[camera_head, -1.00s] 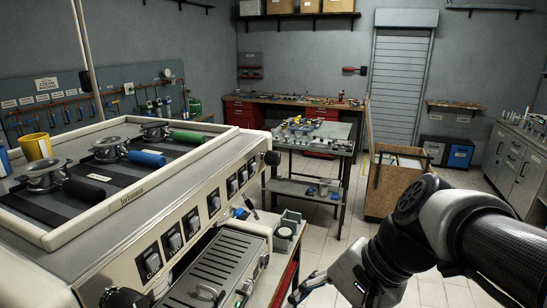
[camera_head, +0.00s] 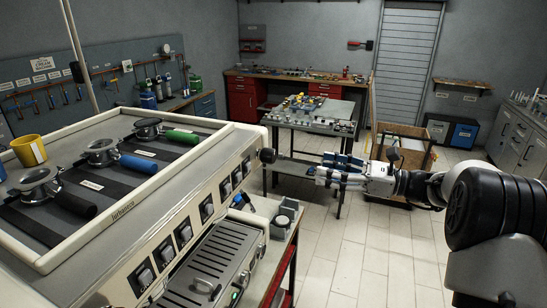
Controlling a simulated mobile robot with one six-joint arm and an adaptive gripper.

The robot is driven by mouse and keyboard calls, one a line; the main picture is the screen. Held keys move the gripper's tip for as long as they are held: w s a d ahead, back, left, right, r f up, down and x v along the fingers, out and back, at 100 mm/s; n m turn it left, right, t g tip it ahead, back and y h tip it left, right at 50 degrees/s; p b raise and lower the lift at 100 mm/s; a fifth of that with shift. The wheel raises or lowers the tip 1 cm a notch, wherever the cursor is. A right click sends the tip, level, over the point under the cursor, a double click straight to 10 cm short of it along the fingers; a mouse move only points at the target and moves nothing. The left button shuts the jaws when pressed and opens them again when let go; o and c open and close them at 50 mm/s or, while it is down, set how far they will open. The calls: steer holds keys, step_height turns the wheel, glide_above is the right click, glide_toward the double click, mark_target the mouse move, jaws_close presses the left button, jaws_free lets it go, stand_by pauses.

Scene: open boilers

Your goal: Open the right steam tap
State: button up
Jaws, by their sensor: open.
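The espresso machine (camera_head: 115,240) fills the left of the view, seen from above at an angle. A round black knob, which looks like the right steam tap (camera_head: 267,155), sticks out at the right end of its front panel. My gripper (camera_head: 318,170) is to the right of this knob, pointing left towards it. A gap shows between them in the picture; how far apart they are in depth I cannot tell. The gripper is open, and nothing shows between its fingers. Another dark knob (camera_head: 95,300) is partly cut off at the bottom left.
Portafilters with black, blue and green handles (camera_head: 180,136) and a yellow cup (camera_head: 30,149) are on top of the machine. A metal table (camera_head: 310,125) stands behind my gripper, with a wooden crate (camera_head: 405,143) to its right. The tiled floor in front is clear.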

mark_target(274, 158)
steer(key=x, duration=1.5)
steer(key=shift+a, duration=0.2)
steer(key=c, duration=1.1)
steer(key=shift+o, duration=0.2)
